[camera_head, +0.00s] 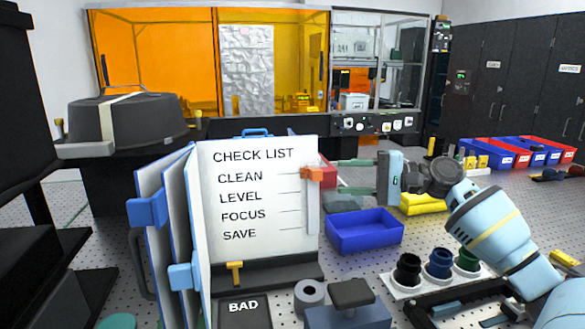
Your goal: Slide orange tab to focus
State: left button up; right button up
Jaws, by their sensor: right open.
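The orange tab (319,174) sits high on a pale upright strip (312,208) at the right edge of a white checklist board (222,200). The board reads CLEAN, LEVEL, FOCUS and SAVE, top to bottom. The tab is level with the CLEAN line, above the FOCUS line. My right gripper (343,175) comes in from the right, its fingers pointing left at the tab. It is open, with one finger above the other; I cannot tell whether either touches the tab. My left gripper is not in view.
An empty blue bin (364,232) stands below my right gripper, with a yellow bin (424,204) behind it. Dark round knobs (438,264) stand at lower right.

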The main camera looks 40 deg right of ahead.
aim_at(316, 180)
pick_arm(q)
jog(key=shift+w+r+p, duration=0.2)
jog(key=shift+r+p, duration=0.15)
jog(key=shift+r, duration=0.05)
pick_arm(e)
jog(key=shift+x, duration=3.85)
jog(key=shift+r, duration=0.1)
jog(key=shift+c, duration=0.3)
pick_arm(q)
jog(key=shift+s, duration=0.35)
pick_arm(e)
grip_shut()
